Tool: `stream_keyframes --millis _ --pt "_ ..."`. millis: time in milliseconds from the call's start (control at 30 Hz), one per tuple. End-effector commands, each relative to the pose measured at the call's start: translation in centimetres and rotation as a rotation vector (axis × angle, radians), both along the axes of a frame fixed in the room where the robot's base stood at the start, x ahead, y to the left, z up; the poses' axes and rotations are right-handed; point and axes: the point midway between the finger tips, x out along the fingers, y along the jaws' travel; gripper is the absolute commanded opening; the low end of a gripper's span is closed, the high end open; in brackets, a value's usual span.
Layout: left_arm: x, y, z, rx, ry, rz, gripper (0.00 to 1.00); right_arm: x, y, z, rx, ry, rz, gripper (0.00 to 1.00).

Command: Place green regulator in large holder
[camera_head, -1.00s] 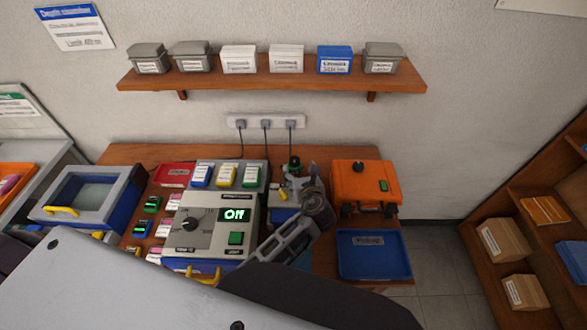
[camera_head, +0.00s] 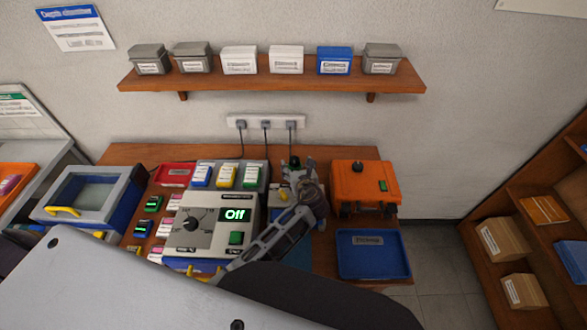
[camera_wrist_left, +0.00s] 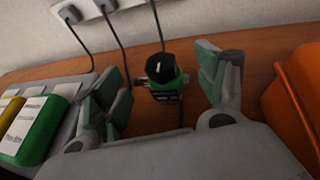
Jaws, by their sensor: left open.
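The green regulator (camera_head: 295,163) with a black knob stands upright near the back of the table. In the left wrist view the green regulator (camera_wrist_left: 165,87) is between the fingers, with gaps on both sides. My left gripper (camera_head: 301,172) reaches over it from the front. In the left wrist view my left gripper (camera_wrist_left: 165,92) is open and empty, its green-padded fingers spread around the regulator. I cannot tell which thing is the large holder. My right gripper is out of view.
A grey rack (camera_head: 264,172) with blue, yellow and green blocks is to the left. The test device (camera_head: 209,225) reads "Off". An orange case (camera_head: 357,178) and a blue tray (camera_head: 374,266) are to the right. Cords hang from the wall socket strip (camera_head: 266,121) behind.

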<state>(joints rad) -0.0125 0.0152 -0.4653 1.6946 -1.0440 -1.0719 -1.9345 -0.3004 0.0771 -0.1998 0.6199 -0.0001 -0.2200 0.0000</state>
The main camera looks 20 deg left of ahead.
Motion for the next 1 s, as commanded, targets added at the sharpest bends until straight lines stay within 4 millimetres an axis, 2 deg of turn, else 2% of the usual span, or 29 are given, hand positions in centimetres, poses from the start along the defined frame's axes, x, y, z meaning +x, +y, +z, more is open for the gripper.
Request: stream_keyframes --millis 333,867,1000 --pt "2.4 1.3 -1.1 0.000 0.000 -0.001 0.72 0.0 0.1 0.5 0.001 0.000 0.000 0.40" --pt "2.5 1.4 -1.2 -0.001 0.001 -0.001 0.72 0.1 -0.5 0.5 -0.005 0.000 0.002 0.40" --pt "2.5 1.4 -1.2 -0.001 0.001 -0.001 0.56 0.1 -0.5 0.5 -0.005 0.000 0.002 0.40"
